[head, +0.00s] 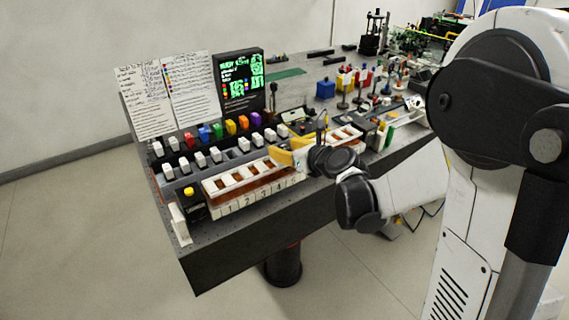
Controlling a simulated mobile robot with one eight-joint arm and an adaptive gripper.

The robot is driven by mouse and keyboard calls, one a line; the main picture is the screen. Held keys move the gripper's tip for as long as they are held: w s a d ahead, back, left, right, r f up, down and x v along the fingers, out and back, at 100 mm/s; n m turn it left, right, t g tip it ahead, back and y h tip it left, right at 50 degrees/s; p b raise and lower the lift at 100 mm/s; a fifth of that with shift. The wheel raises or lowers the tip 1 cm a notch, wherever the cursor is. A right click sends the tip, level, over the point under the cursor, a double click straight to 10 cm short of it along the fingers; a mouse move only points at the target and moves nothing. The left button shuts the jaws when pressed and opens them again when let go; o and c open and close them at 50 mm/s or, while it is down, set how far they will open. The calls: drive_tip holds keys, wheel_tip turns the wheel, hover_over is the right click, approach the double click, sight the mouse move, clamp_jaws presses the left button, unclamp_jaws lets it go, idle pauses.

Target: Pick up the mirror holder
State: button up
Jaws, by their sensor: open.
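My gripper (284,151), with yellow fingers, is above the front part of the dark bench (240,247), near the right end of the numbered white tray. It is open, and I see nothing held between its fingers. I cannot tell for sure which item is the mirror holder. Small post-mounted optics (343,90) stand farther back on the bench, right of the screen and apart from my gripper. A thin dark post (273,95) stands just right of the screen. My wrist and forearm hide part of the bench's front edge.
A numbered white tray (232,210) lies along the front edge. Behind it are rows of white blocks and several coloured blocks (217,131). Two written sheets (193,90) and a dark screen (239,80) stand at the back left. A blue block (325,89) sits farther right.

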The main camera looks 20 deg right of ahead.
drive_tip(key=shift+s, duration=0.1)
clamp_jaws()
drive_tip(key=shift+r, duration=0.1)
